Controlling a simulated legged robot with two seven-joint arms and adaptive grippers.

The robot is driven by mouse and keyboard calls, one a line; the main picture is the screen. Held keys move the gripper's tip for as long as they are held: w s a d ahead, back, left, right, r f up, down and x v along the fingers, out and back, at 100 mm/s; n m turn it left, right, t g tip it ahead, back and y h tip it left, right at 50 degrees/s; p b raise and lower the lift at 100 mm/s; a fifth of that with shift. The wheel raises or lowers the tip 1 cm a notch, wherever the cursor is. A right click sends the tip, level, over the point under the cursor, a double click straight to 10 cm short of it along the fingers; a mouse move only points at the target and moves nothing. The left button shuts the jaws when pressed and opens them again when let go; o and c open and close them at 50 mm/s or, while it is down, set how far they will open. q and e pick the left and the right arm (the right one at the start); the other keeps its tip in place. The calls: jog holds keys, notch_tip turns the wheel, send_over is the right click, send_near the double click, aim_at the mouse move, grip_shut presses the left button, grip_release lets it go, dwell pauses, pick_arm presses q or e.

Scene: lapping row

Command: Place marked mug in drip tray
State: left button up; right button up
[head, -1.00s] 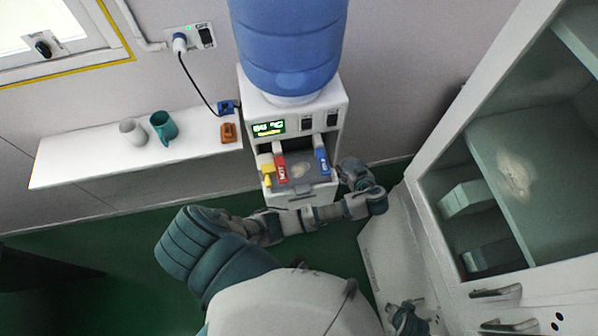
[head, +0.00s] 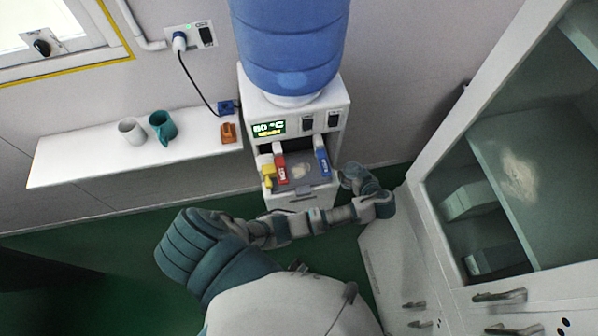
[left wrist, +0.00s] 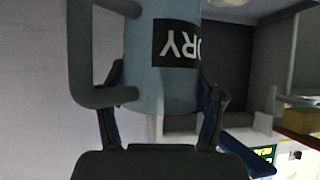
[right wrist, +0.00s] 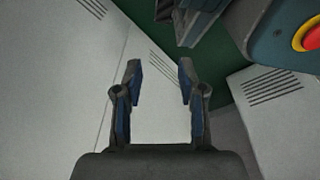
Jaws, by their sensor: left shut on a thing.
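A grey-blue mug (left wrist: 150,85) with a black label, its letters inverted, fills the upper middle of the left wrist view. Its handle is on the left there. My left gripper (left wrist: 163,95) is shut on its body. In the head view my left gripper (head: 354,177) is just right of the dispenser's tray bay; I cannot separate the mug from the gripper there. The grey drip tray (head: 318,181) sits below the taps with a pale patch on it. My right gripper (right wrist: 160,80) is open and empty in the right wrist view.
The dispenser (head: 256,120) has yellow, red and blue taps above the tray. A white shelf (head: 80,165) at left carries a grey mug (head: 131,131) and a teal mug (head: 162,127). A glass-fronted cabinet (head: 440,240) bounds the right side.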

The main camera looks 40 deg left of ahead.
pick_arm(q)
jog(key=shift+a+f, duration=0.1)
jog(key=shift+a, duration=0.1)
jog(key=a+f, duration=0.2)
jog(key=a, duration=0.2)
jog(key=s+a+f, duration=0.1)
jog(key=a+f, duration=0.2)
jog(key=a, duration=0.2)
jog(key=a+f, duration=0.2)
jog(key=a, duration=0.2)
jog(key=shift+s+a+f, duration=0.15)
jog(key=shift+s+f, duration=0.15)
jog(key=shift+s, duration=0.05)
jog(key=shift+a+f, duration=0.1)
jog(key=shift+f, duration=0.1)
pick_arm(e)
jog(key=shift+s+f, duration=0.3)
jog(key=shift+f, duration=0.25)
pick_arm(q)
jog(key=o, duration=1.3)
jog(key=shift+c, duration=0.2)
pick_arm(e)
jog(key=shift+r, duration=0.15)
